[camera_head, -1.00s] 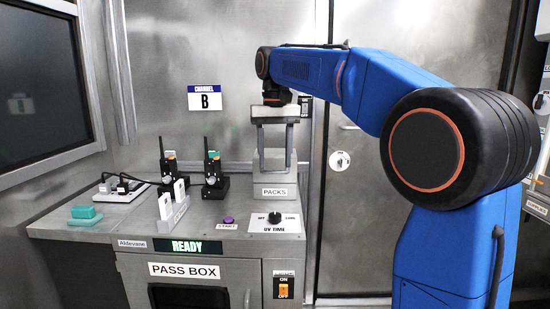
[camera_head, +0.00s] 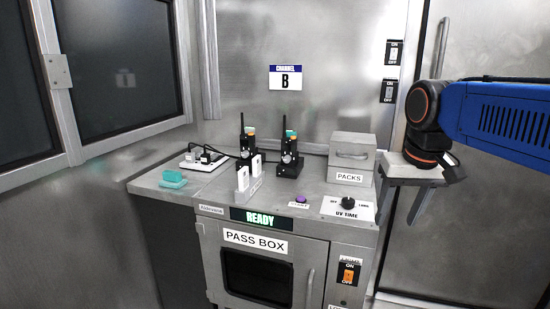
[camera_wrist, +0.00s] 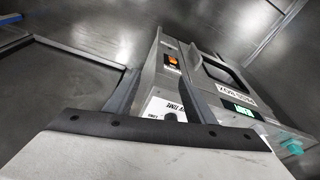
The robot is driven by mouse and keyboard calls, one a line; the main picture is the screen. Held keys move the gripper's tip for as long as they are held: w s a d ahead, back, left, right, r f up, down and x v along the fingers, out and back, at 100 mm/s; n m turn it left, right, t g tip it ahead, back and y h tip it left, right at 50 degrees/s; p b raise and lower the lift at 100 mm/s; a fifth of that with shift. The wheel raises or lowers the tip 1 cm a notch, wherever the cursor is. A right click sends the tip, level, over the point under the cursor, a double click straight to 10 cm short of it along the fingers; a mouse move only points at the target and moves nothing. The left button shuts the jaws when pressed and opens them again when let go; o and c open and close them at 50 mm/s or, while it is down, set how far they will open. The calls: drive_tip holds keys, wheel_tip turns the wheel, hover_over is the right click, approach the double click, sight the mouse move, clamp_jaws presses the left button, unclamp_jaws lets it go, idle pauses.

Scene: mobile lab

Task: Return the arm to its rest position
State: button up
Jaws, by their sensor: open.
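My gripper (camera_head: 402,208) is in the right of the head view, beyond the right edge of the pass box cabinet (camera_head: 205,232). It points down, and its two grey fingers are spread with nothing between them. My blue arm (camera_head: 505,118) reaches in from the right edge and the rest of it is out of frame. In the wrist view the gripper (camera_wrist: 156,84) shows two spread fingers with the cabinet front, tilted, beyond them.
On the cabinet top stand a PACKS box (camera_head: 352,152), two radios (camera_head: 289,160), white upright pieces (camera_head: 243,178), a power strip (camera_head: 203,160) and a teal block (camera_head: 173,178). A UV TIME knob (camera_head: 348,203) is at the front right. A metal door (camera_head: 480,225) is behind the arm.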

drive_tip(key=s+d+f+t, duration=0.2)
drive_tip(key=s+f, duration=1.2)
drive_tip(key=f, duration=0.1)
drive_tip(key=shift+f+n, duration=0.3)
drive_tip(key=shift+f, duration=0.1)
drive_tip(key=shift+c, duration=0.5)
idle(2.5)
